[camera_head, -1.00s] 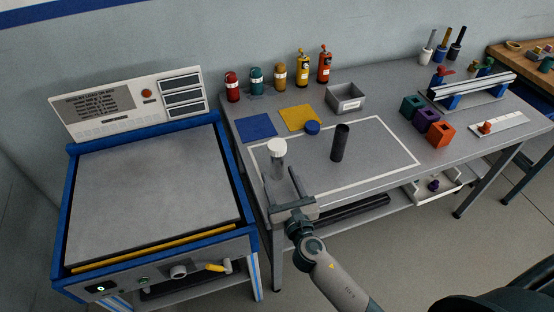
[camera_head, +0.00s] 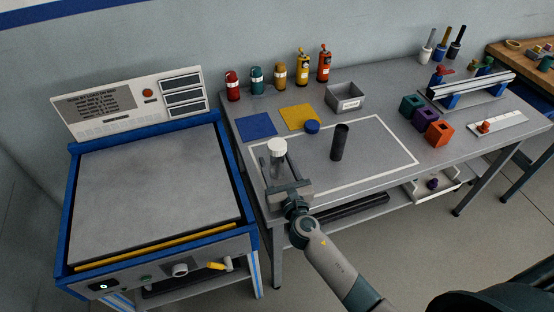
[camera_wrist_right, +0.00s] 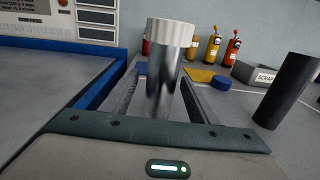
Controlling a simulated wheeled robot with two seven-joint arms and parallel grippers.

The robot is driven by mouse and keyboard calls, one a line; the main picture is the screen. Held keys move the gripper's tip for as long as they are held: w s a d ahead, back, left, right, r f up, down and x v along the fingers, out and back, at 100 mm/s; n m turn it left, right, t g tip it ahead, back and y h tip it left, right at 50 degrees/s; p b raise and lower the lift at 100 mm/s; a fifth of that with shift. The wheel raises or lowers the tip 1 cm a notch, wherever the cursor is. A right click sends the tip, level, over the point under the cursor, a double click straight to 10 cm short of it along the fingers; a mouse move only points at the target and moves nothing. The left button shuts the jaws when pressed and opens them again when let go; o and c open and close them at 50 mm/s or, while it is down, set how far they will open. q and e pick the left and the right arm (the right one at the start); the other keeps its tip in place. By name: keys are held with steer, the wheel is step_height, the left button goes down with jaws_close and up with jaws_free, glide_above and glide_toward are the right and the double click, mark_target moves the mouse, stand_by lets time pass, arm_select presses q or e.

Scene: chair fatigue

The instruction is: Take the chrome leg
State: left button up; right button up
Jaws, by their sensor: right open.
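The chrome leg (camera_head: 277,167) stands upright near the left end of the grey workbench, with a white cap on top. It also shows in the right wrist view (camera_wrist_right: 165,78), shiny and cylindrical. My right gripper (camera_head: 276,162) reaches in from the front at a low level, with its fingers on either side of the leg. In the right wrist view the right gripper (camera_wrist_right: 160,88) is open, one finger to the left of the leg and one to the right. Contact between fingers and leg cannot be told. My left gripper is not in view.
A black leg (camera_head: 340,142) stands upright to the right, inside the white outline on the workbench (camera_head: 375,170). A blue round cap (camera_head: 312,127), a yellow mat (camera_head: 300,117) and a scrap bin (camera_head: 346,97) lie behind. A blue-framed test machine (camera_head: 150,180) stands close on the left.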

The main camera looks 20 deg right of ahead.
mark_target(280, 157)
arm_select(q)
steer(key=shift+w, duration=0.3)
arm_select(e)
steer(key=shift+c, duration=0.5)
steer(key=c, duration=1.2)
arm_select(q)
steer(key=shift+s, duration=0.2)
arm_select(e)
steer(key=shift+r, duration=0.1)
steer(key=shift+r+p, duration=0.35)
steer(key=shift+r, duration=0.2)
step_height(280, 157, up, 4)
steer(key=shift+d+f+p, duration=0.15)
steer(key=shift+f+p, duration=0.05)
steer(key=shift+p, duration=0.55)
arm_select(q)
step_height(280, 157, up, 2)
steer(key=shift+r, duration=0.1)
arm_select(e)
steer(key=s+d+r, duration=0.4)
steer(key=d+r, duration=0.2)
steer(key=d, duration=0.4)
steer(key=shift+s+d, duration=0.2)
steer(key=shift+d, duration=0.1)
